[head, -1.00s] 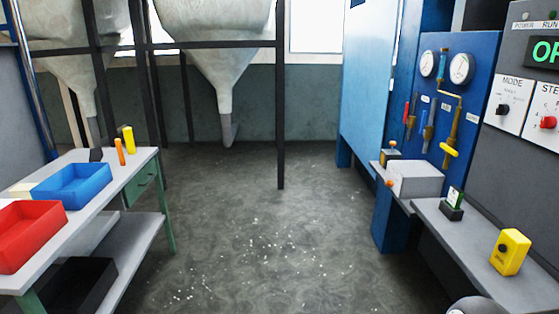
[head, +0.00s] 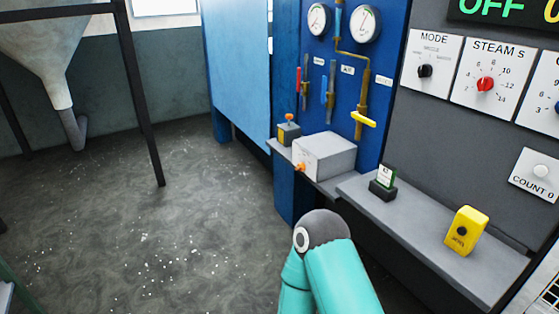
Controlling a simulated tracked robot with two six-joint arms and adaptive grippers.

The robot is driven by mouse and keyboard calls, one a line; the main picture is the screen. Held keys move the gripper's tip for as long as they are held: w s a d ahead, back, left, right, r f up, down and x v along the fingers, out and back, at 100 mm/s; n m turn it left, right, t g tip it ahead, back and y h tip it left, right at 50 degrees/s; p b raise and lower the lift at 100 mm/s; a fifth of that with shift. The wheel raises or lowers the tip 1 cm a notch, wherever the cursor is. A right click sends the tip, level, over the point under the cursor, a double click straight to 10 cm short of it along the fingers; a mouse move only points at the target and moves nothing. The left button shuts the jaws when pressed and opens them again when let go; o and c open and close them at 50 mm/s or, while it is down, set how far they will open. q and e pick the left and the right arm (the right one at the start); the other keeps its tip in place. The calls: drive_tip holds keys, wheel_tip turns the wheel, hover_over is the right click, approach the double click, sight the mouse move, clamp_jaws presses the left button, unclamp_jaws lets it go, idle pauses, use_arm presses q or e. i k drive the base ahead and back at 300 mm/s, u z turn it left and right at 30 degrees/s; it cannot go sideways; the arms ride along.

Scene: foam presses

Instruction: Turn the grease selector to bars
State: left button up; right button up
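No label reading grease or bars is legible, so I cannot tell for sure which part is the grease selector. A small dark and yellow box with an orange knob (head: 288,132) stands on the narrow shelf below the blue panel. A light grey box (head: 325,155) beside it has an orange knob (head: 300,167) low on its front left. Which way either knob points is too small to read. One of my teal arm links with a grey joint rises at the bottom centre, apart from both boxes. Neither gripper is in view.
The blue panel (head: 345,80) carries gauges, a yellow-handled valve (head: 364,119) and other handles. A grey console with MODE (head: 425,71) and STEAM (head: 485,84) dials stands at right.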

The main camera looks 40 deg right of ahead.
sight(302, 167)
drive_tip(key=z, duration=0.25)
drive_tip(key=i, duration=1.35)
drive_tip(key=z, duration=0.5)
drive_tip(key=i, duration=0.6)
drive_tip(key=z, duration=0.2)
